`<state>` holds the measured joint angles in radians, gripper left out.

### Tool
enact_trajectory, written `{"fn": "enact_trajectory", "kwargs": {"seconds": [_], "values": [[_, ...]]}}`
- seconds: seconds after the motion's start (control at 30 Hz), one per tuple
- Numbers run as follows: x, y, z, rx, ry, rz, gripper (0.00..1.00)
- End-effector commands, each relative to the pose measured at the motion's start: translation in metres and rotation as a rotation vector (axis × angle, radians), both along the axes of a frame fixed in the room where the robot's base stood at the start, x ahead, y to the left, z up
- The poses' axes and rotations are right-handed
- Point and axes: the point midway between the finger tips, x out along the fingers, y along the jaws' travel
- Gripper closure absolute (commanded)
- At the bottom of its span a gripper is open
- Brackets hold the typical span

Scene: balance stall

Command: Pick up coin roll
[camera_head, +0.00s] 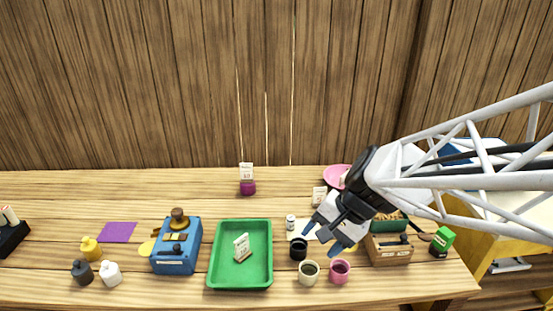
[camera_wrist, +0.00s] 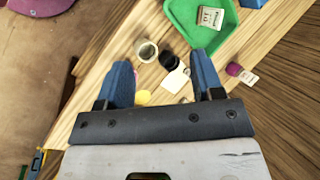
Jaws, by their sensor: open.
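My gripper (camera_head: 323,238) is open above the right half of the table, with nothing held. In the wrist view its two blue fingers (camera_wrist: 161,60) stand apart with cups and a card below them. I cannot tell for sure which thing is the coin roll. A small pale cylinder (camera_head: 291,221) stands upright left of my gripper, behind a black cup (camera_head: 299,249). Pale roll-like pieces (camera_head: 10,215) also sit in a black holder (camera_head: 12,238) at the far left edge.
A green tray (camera_head: 213,262) holds a small price card (camera_head: 241,247). A blue box-like device (camera_head: 176,262) is left of it. A cream cup (camera_head: 309,273), a pink cup (camera_head: 340,271) and a wooden box (camera_head: 390,256) are close to my gripper. The table's back left is clear.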

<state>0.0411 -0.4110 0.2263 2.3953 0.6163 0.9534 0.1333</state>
Motion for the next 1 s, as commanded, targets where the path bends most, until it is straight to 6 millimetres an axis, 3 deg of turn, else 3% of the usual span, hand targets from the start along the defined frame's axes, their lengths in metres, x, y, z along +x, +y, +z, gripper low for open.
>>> {"fn": "enact_trajectory", "kwargs": {"seconds": [0.2,0.5,0.77,1.0], "values": [[0.048,0.019,-0.025,0.198,0.116,-0.203,0.39],[0.117,0.031,-0.063,0.452,0.272,-0.504,0.39],[0.176,0.029,-0.107,0.657,0.401,-0.784,0.39],[0.227,0.014,-0.157,0.830,0.505,-1.051,0.39]]}}
